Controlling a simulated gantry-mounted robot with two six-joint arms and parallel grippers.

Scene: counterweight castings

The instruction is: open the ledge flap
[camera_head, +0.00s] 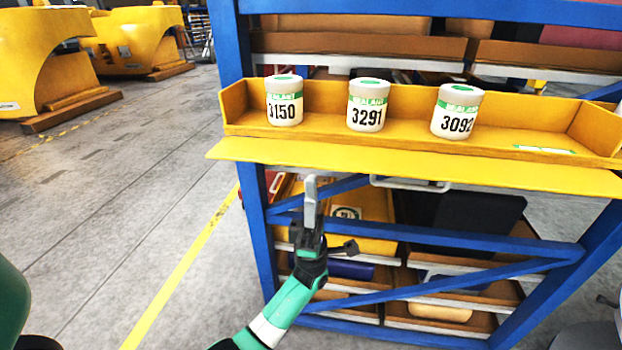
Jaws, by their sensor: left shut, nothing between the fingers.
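The ledge (540,139) is a yellow tray fixed across the blue rack. Its flap (400,163) is a long yellow strip along the front edge, sticking out toward me; its exact tilt is hard to tell. A pale grey handle (410,184) shows at the flap's lower edge, near the middle. My left gripper (311,190) is shut and empty, fingers pointing up. In the picture it is just below the flap's edge and left of the handle; whether it touches the flap cannot be told.
Three white canisters stand on the ledge, numbered 3150 (284,103), 3291 (367,108) and 3092 (457,112). Blue rack bars (470,238) and lower shelves with bins lie behind my gripper. Open floor (130,200) and yellow castings (60,60) are at left.

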